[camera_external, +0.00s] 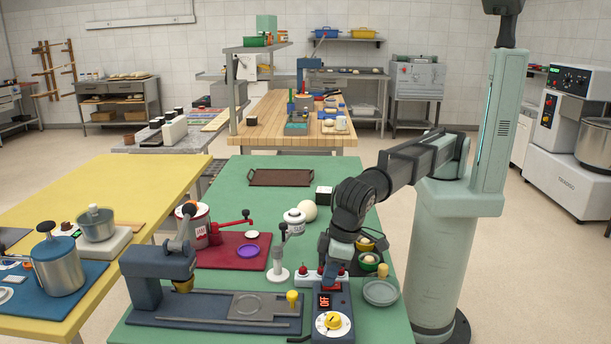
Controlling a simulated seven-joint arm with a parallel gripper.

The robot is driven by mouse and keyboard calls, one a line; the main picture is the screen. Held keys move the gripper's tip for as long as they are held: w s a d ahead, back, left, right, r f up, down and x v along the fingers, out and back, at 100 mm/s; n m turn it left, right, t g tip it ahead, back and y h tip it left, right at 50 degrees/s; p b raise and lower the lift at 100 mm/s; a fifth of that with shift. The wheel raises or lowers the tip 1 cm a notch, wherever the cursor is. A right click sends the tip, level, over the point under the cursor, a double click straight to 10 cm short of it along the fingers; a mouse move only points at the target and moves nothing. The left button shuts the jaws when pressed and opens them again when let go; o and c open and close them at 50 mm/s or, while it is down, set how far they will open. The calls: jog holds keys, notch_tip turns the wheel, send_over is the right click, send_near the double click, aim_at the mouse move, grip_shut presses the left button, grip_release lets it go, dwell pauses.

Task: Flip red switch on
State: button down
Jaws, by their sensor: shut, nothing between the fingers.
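A dark blue control box (342,334) stands at the front right of the green table. It carries a small red display (325,301) that seems to read OFF and a yellow dial (332,320). Just behind it lies a pale strip (309,278) with small red parts (302,267) on top; I cannot tell whether one of them is the red switch or which way it is set. My gripper (331,281) is shut and empty, pointing down at the back of the control box beside this strip. It hides part of both; contact cannot be made out.
Bowls (368,261) and a grey-green dish (380,292) stand close right of my gripper. A dark blue press (158,264) with a flat base fills the front left. A grey stand (279,258) and white jar (294,221) are behind.

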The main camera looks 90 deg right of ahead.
jog(key=shift+w+d+f, duration=0.15)
jog(key=shift+w+f, duration=0.2)
jog(key=shift+f, duration=0.1)
jog(key=shift+w, duration=0.2)
jog(key=shift+s, duration=0.15)
jog(key=shift+s+f, duration=0.1)
jog(key=shift+s, duration=0.75)
notch_tip(320, 180, up, 15)
jog(key=w, duration=0.1)
jog(key=s+t, duration=0.1)
jog(key=s, duration=0.4)
jog(key=shift+t, duration=0.3)
jog(key=x, duration=1.4)
jog(key=shift+s+f, duration=0.3)
jog(key=shift+f, duration=0.05)
jog(key=shift+a, duration=0.2)
